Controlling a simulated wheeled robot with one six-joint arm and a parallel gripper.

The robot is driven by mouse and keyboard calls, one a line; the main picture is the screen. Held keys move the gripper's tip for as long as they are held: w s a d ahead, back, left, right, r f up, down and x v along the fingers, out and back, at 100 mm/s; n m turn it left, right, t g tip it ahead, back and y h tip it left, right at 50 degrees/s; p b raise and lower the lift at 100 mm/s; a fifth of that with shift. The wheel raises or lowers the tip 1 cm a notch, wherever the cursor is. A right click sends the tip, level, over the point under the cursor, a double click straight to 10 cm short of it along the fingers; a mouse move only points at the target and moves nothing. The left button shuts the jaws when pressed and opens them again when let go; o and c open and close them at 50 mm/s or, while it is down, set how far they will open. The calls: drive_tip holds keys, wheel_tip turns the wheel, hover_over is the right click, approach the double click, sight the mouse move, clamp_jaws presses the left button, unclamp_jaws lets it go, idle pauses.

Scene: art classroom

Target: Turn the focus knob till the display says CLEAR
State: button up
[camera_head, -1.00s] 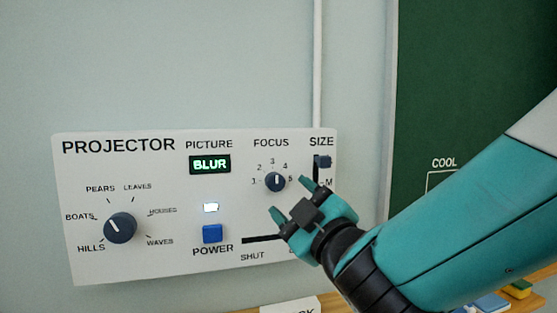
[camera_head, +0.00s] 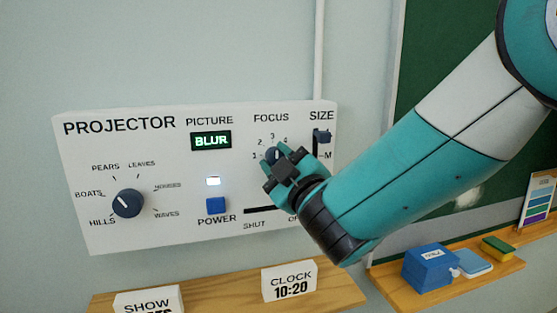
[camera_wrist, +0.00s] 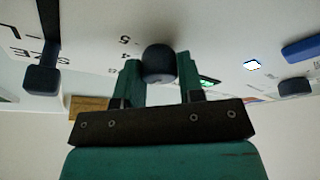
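The projector panel (camera_head: 140,232) is on the wall, with a lit display (camera_head: 211,141) reading BLUR in green. The dark round focus knob (camera_head: 272,155) sits under the word FOCUS, partly hidden by my gripper (camera_head: 282,166). Its pointer mark is hard to make out. In the wrist view the focus knob (camera_wrist: 160,62) is between the two teal fingertips of my gripper (camera_wrist: 160,78), one on each side. The fingers are apart, with the knob filling most of the gap. I cannot tell whether they touch it.
The size slider (camera_head: 322,137) is close right of the focus knob. The blue power button (camera_head: 216,205) and picture dial (camera_head: 127,203) are to the left. Below is a wooden shelf (camera_head: 225,292) with a clock sign (camera_head: 289,281). A blue box (camera_head: 428,266) stands on the right ledge.

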drive_tip(key=shift+f+m+b, duration=0.2)
drive_tip(key=shift+m+b, duration=0.1)
drive_tip(key=shift+b, duration=0.55)
drive_tip(key=m+t+h+b, duration=0.1)
drive_tip(key=m+b, duration=0.3)
drive_tip(key=b, duration=0.3)
drive_tip(key=m+t+h+b, duration=0.1)
drive_tip(key=m+b, duration=0.3)
drive_tip(key=b, duration=0.4)
drive_tip(key=m+t+h+b, duration=0.1)
drive_tip(key=m+h+b, duration=0.2)
drive_tip(key=b, duration=0.5)
drive_tip(key=shift+a+r+m, duration=0.1)
drive_tip(key=shift+m, duration=0.3)
drive_tip(key=shift+r, duration=0.1)
drive_tip(key=o, duration=0.9)
drive_tip(key=shift+s, duration=0.1)
